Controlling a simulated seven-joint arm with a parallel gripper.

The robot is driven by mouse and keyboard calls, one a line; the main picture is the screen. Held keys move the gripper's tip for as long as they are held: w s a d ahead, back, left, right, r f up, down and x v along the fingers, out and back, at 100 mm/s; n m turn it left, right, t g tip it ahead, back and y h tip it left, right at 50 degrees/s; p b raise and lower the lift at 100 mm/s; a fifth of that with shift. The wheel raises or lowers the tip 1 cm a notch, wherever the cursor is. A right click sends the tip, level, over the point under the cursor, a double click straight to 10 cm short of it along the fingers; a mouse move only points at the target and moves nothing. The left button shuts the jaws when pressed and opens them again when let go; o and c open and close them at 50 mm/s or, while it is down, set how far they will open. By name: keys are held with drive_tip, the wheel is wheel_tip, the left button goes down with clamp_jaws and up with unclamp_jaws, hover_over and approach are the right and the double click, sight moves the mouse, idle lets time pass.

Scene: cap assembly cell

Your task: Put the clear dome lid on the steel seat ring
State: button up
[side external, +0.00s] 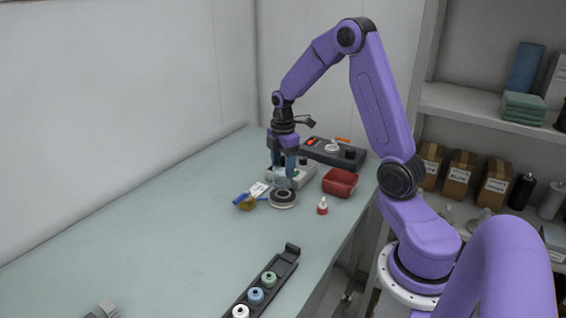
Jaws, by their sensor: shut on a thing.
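My gripper (283,181) points down with its blue fingers close above the steel seat ring (283,204). The ring is a low, round, pale metal piece on the bench, with a dark part at its middle. My gripper is shut on the clear dome lid, which is hard to make out between the fingers at this size. I cannot tell whether the lid touches the ring.
A blue and yellow item (250,197) lies just left of the ring. A dark rack (285,268) with several spools is in front.

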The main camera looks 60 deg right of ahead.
drive_tip(key=shift+f, duration=0.2)
drive_tip(key=shift+f, duration=0.3)
drive_tip(key=shift+f, duration=0.15)
idle(0.5)
drive_tip(key=shift+f, duration=0.65)
drive_tip(key=shift+f, duration=0.2)
drive_tip(key=shift+f, duration=0.2)
drive_tip(key=shift+f, duration=0.25)
idle(0.8)
